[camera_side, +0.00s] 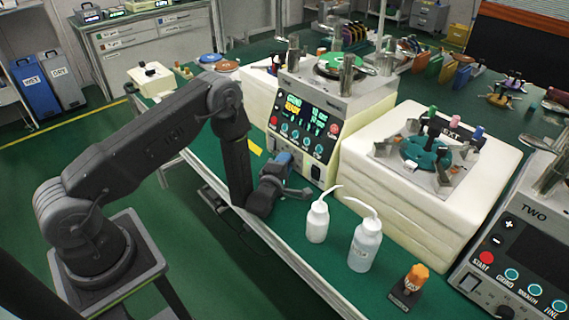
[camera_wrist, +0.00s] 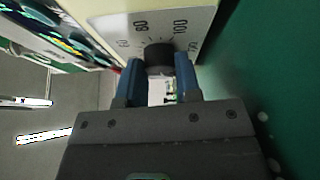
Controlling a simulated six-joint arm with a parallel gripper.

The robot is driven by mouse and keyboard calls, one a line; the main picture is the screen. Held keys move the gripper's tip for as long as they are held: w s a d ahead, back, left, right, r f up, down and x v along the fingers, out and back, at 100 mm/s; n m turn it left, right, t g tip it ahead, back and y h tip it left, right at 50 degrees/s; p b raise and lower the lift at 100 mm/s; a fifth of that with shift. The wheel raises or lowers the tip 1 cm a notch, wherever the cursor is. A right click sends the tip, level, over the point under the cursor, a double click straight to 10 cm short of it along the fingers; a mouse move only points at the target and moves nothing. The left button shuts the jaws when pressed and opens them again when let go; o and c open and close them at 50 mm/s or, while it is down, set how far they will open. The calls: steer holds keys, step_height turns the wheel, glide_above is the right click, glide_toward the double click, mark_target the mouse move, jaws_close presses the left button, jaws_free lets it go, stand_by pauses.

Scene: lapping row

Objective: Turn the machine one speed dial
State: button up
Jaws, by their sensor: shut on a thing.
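Machine one (camera_side: 345,100) stands at the middle of the bench in the side view, its lit control panel (camera_side: 303,122) facing the front edge. My gripper (camera_side: 284,159) is at the lower part of that panel. In the wrist view its two blue fingers (camera_wrist: 160,70) are shut on the dark round speed dial (camera_wrist: 158,52), one finger on each side. A pale scale plate (camera_wrist: 190,18) with printed numbers, including 80 and 100, surrounds the dial. In the side view I cannot make out the dial behind my gripper.
Two white wash bottles (camera_side: 317,221) (camera_side: 365,245) stand on the green bench just right of my gripper. A cream block (camera_side: 400,205) and machine two (camera_side: 530,250) stand to the right. The bench edge is close below my gripper.

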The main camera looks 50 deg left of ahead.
stand_by(0.3)
steer(key=o, duration=0.9)
steer(key=shift+s, duration=0.1)
steer(key=v, duration=1.3)
steer(key=shift+s+d, duration=0.15)
steer(key=shift+s, duration=0.15)
